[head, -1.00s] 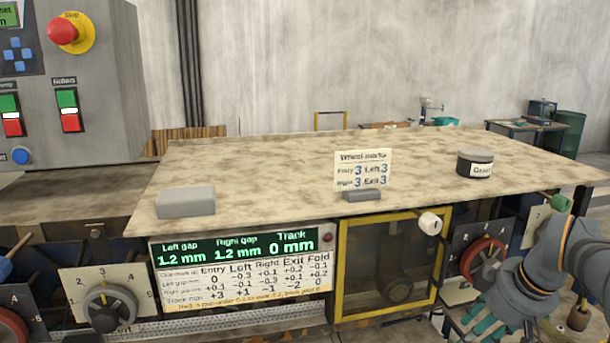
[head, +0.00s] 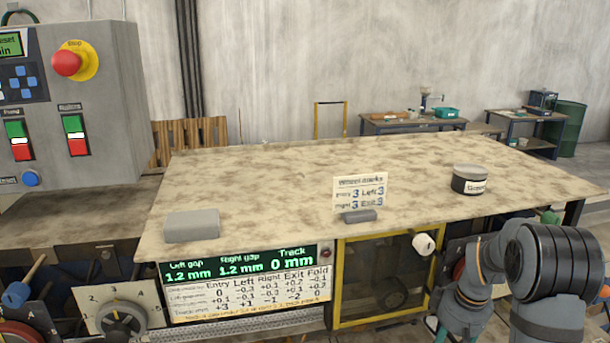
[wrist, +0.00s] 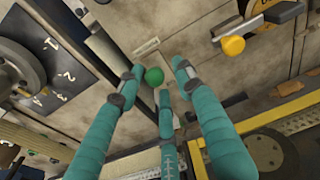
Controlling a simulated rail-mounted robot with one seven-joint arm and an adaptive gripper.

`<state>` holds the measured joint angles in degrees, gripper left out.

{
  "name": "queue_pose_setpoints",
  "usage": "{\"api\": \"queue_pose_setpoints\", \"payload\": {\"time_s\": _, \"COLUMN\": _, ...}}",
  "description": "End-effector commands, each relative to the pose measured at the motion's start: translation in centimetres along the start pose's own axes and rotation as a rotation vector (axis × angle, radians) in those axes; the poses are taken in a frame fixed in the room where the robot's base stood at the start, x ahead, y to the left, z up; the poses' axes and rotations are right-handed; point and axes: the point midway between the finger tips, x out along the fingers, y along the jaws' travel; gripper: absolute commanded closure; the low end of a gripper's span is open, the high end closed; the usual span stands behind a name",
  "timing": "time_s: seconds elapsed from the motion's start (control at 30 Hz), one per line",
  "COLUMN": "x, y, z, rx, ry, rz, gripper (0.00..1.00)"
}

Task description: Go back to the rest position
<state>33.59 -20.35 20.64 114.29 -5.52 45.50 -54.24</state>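My gripper (wrist: 160,90) shows in the wrist view as teal fingers spread apart, with nothing held between them. A green round knob (wrist: 154,76) appears beyond the gap between the fingers; I see no contact with it. In the head view my grey arm (head: 555,262) is bent at the lower right, in front of the machine's right side. The gripper itself is mostly hidden below and behind the arm there.
The mottled table top (head: 300,150) holds a grey block (head: 192,225), a card (head: 360,192) on a stand and a round tin (head: 469,180). A white knob (head: 424,244) sticks out near my arm. A control box (head: 110,100) stands left. A yellow knob (wrist: 233,45) shows in the wrist view.

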Motion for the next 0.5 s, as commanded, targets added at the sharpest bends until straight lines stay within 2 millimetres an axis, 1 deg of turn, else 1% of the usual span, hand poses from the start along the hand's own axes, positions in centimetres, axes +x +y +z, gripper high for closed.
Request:
{"api": "queue_pose_setpoints", "payload": {"time_s": 0.03, "x": -0.7, "y": 0.0, "z": -0.3, "rx": 0.000, "ry": -0.028, "rz": -0.008, "gripper": 0.64}}
{"api": "queue_pose_setpoints", "payload": {"time_s": 0.2, "x": -0.6, "y": 0.1, "z": -0.7, "rx": 0.000, "ry": -0.117, "rz": -0.024, "gripper": 0.64}}
{"api": "queue_pose_setpoints", "payload": {"time_s": 0.23, "x": -0.1, "y": 0.1, "z": -0.5, "rx": 0.003, "ry": -0.119, "rz": -0.023, "gripper": 0.64}}
{"api": "queue_pose_setpoints", "payload": {"time_s": 0.27, "x": 0.6, "y": 0.2, "z": -0.2, "rx": 0.005, "ry": -0.095, "rz": -0.017, "gripper": 0.64}}
{"api": "queue_pose_setpoints", "payload": {"time_s": 0.3, "x": 0.7, "y": 0.2, "z": -0.1, "rx": 0.006, "ry": -0.072, "rz": -0.013, "gripper": 0.64}}
{"api": "queue_pose_setpoints", "payload": {"time_s": 0.5, "x": 0.8, "y": 0.1, "z": 0.4, "rx": 0.003, "ry": 0.042, "rz": 0.010, "gripper": 0.64}}
